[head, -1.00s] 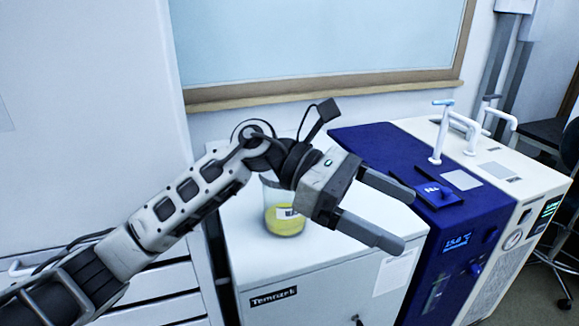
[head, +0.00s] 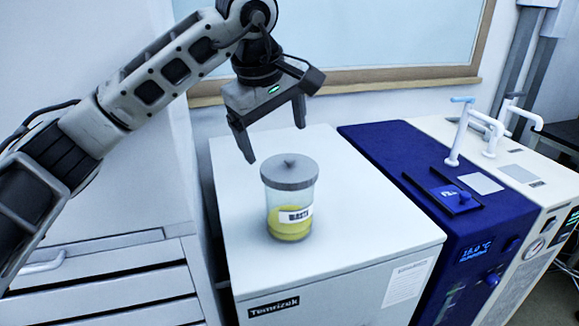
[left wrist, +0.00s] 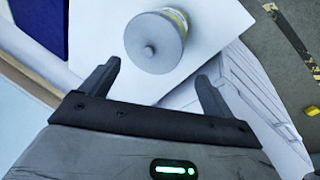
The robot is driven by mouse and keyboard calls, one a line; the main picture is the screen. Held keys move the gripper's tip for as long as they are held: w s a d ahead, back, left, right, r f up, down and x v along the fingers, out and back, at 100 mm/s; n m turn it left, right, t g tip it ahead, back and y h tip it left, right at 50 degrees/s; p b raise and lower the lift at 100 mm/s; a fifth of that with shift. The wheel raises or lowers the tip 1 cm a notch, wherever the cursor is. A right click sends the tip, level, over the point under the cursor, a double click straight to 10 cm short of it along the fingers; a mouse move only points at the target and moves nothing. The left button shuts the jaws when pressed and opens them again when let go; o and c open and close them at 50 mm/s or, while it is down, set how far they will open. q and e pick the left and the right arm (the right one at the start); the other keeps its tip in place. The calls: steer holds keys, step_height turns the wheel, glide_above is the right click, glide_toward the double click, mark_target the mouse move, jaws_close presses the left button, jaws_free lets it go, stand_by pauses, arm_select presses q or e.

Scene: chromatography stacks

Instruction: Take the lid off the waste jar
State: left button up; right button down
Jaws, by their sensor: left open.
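The waste jar (head: 290,214) is clear, with yellow contents and a white label, and stands upright on a white cabinet. Its grey lid (head: 289,172) with a small knob is on top. My left gripper (head: 274,142) is open and empty, pointing down above and slightly behind the lid, apart from it. In the left wrist view the round lid (left wrist: 155,42) and its knob show beyond the open fingers (left wrist: 156,82), and a strip of the jar's label side (left wrist: 178,20) shows at its edge. My right gripper is not in view.
The white cabinet top (head: 370,215) is clear around the jar. A blue unit (head: 385,150) with a display and white pipe fittings (head: 460,130) stands to the right. A wall and window frame (head: 400,75) are behind, and drawers (head: 110,285) are at left.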

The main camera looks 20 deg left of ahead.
mark_target(279, 170)
arm_select(q)
steer(key=shift+x, duration=1.25)
steer(key=x, duration=0.3)
steer(key=p+x, duration=0.1)
steer(key=x, duration=0.1)
steer(key=shift+s+a+f, duration=0.1)
steer(key=shift+a, duration=0.2)
steer(key=c, duration=1.1)
